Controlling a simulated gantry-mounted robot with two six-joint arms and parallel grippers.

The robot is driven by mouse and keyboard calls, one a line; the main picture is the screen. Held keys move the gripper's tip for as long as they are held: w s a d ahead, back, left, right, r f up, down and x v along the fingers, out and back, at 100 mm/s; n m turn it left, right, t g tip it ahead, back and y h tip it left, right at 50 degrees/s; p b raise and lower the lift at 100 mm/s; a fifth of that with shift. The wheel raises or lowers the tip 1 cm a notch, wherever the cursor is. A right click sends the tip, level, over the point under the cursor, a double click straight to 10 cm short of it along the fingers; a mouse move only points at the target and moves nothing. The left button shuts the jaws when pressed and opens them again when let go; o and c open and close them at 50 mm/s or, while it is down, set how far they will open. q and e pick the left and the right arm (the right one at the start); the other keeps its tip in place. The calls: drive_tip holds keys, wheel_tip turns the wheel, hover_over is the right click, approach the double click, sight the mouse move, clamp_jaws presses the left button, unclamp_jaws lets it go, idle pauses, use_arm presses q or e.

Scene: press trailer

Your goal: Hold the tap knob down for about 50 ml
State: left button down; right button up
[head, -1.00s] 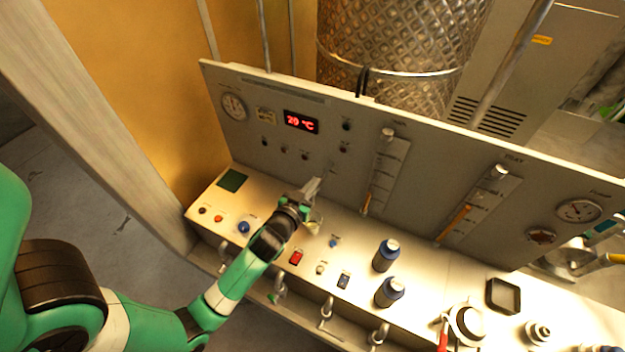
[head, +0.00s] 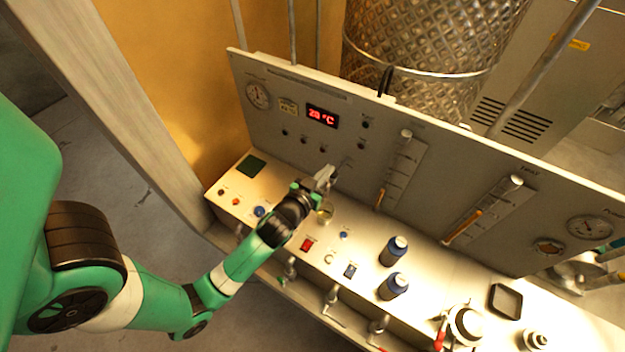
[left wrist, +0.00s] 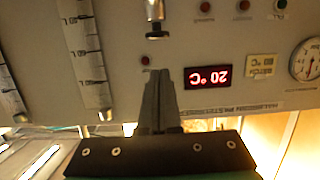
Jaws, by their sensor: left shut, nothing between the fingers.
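The tap (left wrist: 155,12) shows in the left wrist view, which is upside down, as a metal body on the panel with a dark-edged round knob (left wrist: 157,35). My left gripper (left wrist: 161,74) has its fingers together and empty. Its tips appear a little above the knob, with a gap between them in the picture. In the head view my left gripper (head: 327,174) is in front of the panel (head: 300,165) and hides most of the tap. A small cup (head: 324,216) stands on the ledge just below it. Its fill level is too small to read. My right gripper is not in view.
A red display (head: 321,117) reads 20 °C. Buttons line the ledge (head: 270,187). Two graduated tubes (head: 396,170) (head: 484,210) are on the panel. A black tray (head: 506,301) lies further right.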

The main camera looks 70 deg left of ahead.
use_arm(q)
drive_tip(key=b+v, duration=0.1)
drive_tip(key=v, duration=0.7)
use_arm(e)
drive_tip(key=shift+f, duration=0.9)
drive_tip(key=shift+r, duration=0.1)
use_arm(q)
drive_tip(key=w+d+r+t+p, duration=0.2)
drive_tip(key=w+d+r+t, duration=0.15)
drive_tip(key=r, duration=0.65)
drive_tip(key=w+d+r+t+h+p, duration=0.15)
drive_tip(key=w+r, duration=0.35)
drive_tip(key=r, duration=0.5)
drive_tip(key=w+d+r+t+y+p, duration=0.1)
drive_tip(key=w+d+r+t, duration=0.25)
drive_tip(key=r, duration=0.65)
drive_tip(key=s+d+r+m+t+h+p, duration=0.1)
drive_tip(key=d+r+h, duration=0.5)
drive_tip(key=r, duration=0.7)
drive_tip(key=s+d+r+m+t+h+p, duration=0.1)
drive_tip(key=d+r+m+t+h, duration=0.4)
drive_tip(key=r, duration=0.8)
drive_tip(key=s+d+m+t, duration=0.1)
drive_tip(key=m, duration=0.2)
drive_tip(key=shift+s+d+r+h, duration=0.2)
drive_tip(key=shift+s+h, duration=0.15)
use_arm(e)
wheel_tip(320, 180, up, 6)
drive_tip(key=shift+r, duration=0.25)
